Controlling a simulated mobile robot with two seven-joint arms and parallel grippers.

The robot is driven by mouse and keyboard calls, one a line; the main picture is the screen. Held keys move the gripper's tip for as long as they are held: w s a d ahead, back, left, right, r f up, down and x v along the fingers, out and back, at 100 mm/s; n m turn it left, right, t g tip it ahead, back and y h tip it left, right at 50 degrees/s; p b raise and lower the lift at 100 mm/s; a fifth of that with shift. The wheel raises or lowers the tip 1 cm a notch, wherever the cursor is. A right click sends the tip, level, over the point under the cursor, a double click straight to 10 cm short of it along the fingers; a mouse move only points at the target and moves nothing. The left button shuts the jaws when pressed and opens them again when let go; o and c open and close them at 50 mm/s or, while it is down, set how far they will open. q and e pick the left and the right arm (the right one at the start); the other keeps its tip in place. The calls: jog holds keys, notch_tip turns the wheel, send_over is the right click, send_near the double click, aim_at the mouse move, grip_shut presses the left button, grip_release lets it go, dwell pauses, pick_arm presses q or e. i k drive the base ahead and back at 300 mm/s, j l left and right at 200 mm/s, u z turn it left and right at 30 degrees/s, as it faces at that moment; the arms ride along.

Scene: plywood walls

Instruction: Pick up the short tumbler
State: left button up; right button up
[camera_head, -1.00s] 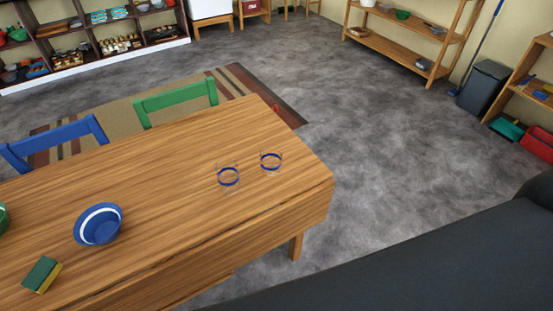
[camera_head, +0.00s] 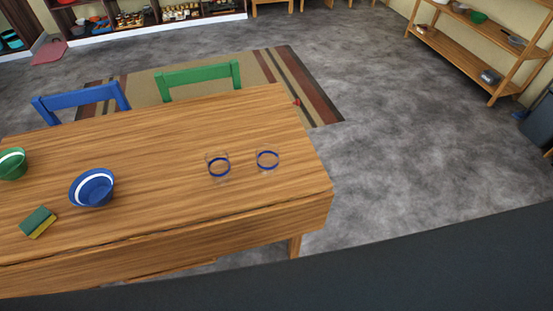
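Two clear glass tumblers with blue bands stand near the right end of the wooden table (camera_head: 150,150). The left tumbler (camera_head: 218,167) is slightly nearer to me, and the right tumbler (camera_head: 267,160) is close to the table's right edge. They are apart from each other. The left one looks a little taller, so the right one may be the short tumbler, but the clear glass makes this hard to tell. Neither of my grippers shows in the head view.
A blue bowl (camera_head: 92,188), a green bowl (camera_head: 12,164) and a sponge (camera_head: 38,222) are on the table's left part. A blue chair (camera_head: 82,101) and a green chair (camera_head: 198,78) stand at the far side. Open floor (camera_head: 400,140) lies right of the table.

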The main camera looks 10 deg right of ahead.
aim_at(267, 154)
jog(key=i+l+u, duration=0.1)
jog(key=l, duration=0.35)
jog(key=l+u, duration=0.15)
jog(key=l, duration=0.3)
jog(key=i+l, duration=0.15)
jog(key=l, duration=0.15)
jog(key=i+l, duration=0.15)
jog(key=l, duration=0.1)
